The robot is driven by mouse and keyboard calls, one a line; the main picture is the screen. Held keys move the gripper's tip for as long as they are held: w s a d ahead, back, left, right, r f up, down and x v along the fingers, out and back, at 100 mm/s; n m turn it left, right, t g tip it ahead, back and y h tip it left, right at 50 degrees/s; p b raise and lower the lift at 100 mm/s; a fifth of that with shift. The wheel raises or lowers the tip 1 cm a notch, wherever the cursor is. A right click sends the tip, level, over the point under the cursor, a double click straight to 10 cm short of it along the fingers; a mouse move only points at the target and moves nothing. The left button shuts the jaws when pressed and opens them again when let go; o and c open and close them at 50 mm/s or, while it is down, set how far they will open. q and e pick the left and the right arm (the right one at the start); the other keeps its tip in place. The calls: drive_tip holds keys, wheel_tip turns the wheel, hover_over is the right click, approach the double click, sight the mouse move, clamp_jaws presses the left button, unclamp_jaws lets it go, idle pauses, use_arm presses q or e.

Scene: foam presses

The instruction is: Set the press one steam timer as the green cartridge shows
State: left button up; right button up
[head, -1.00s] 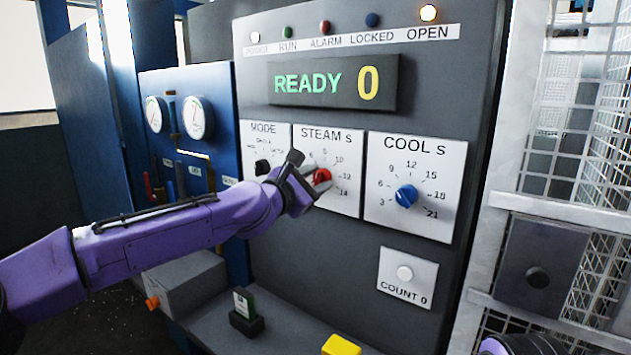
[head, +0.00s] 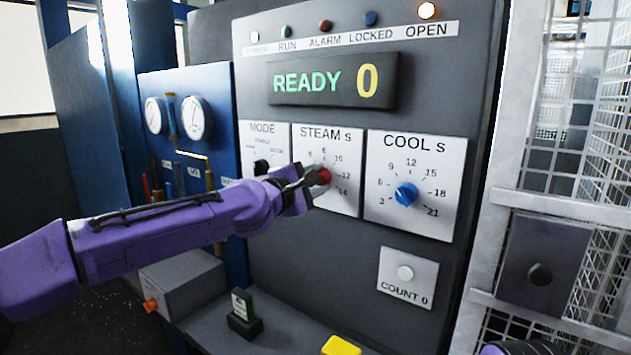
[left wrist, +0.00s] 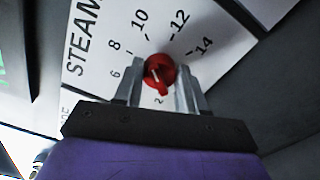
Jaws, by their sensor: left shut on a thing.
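The red steam knob (head: 325,176) sits on the white STEAM s dial plate (head: 340,200) in the head view. My left gripper (head: 312,180) is shut on it. In the left wrist view the fingers (left wrist: 160,80) stand on both sides of the red knob (left wrist: 160,69), with dial numbers around it. A pale mark shows on the knob; I cannot tell which number it points at. My right gripper is out of view.
The display (head: 333,82) reads READY 0 and the OPEN lamp (head: 427,11) is lit. The blue COOL knob (head: 406,194) is right of the steam dial, the black MODE knob (head: 262,167) left. A yellow block (head: 341,345) is at the bottom; a mesh guard (head: 600,140) stands right.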

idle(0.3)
use_arm(q)
drive_tip(key=o, duration=0.8)
drive_tip(key=shift+c, duration=0.2)
drive_tip(key=o, duration=0.3)
drive_tip(key=shift+w, duration=0.1)
drive_tip(key=b+v, duration=0.3)
drive_tip(key=v, duration=0.7)
drive_tip(key=shift+s+a+b, duration=0.2)
drive_tip(key=shift+b, duration=0.2)
